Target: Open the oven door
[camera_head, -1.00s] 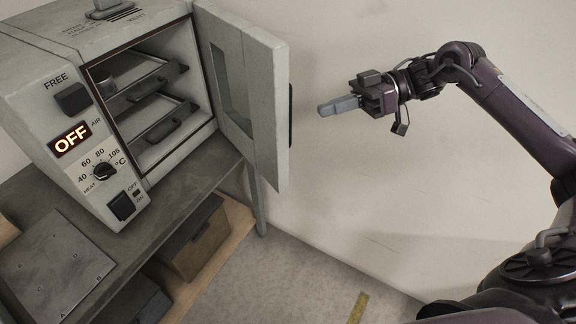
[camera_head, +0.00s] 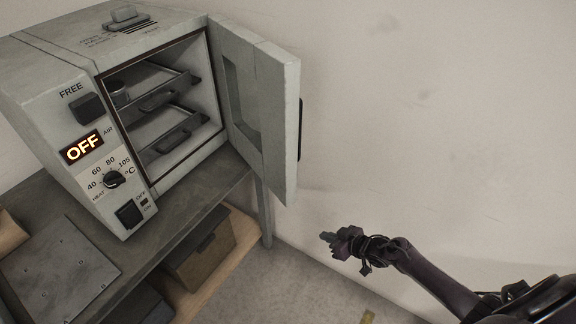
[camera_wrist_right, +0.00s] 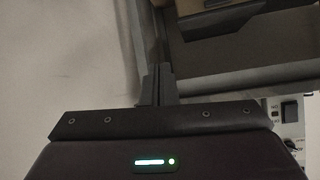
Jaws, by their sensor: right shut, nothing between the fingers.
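The oven (camera_head: 60,95) is a pale grey box on a bench at the left, and its display reads OFF. Its door (camera_head: 275,125) is hinged on the right side of the opening and stands wide open. The inside shows shelves with dark-handled trays (camera_head: 165,140). A dark handle (camera_head: 300,130) is on the door's outer side. My right gripper (camera_head: 328,237) is shut and empty, below and to the right of the door, apart from it. Its closed fingers also show in the right wrist view (camera_wrist_right: 157,85). My left gripper is not in view.
The grey bench (camera_head: 60,185) holds the oven and a metal plate (camera_head: 60,270). A box (camera_head: 200,250) sits on the lower shelf. A bare wall (camera_head: 440,120) fills the right, with free room before it.

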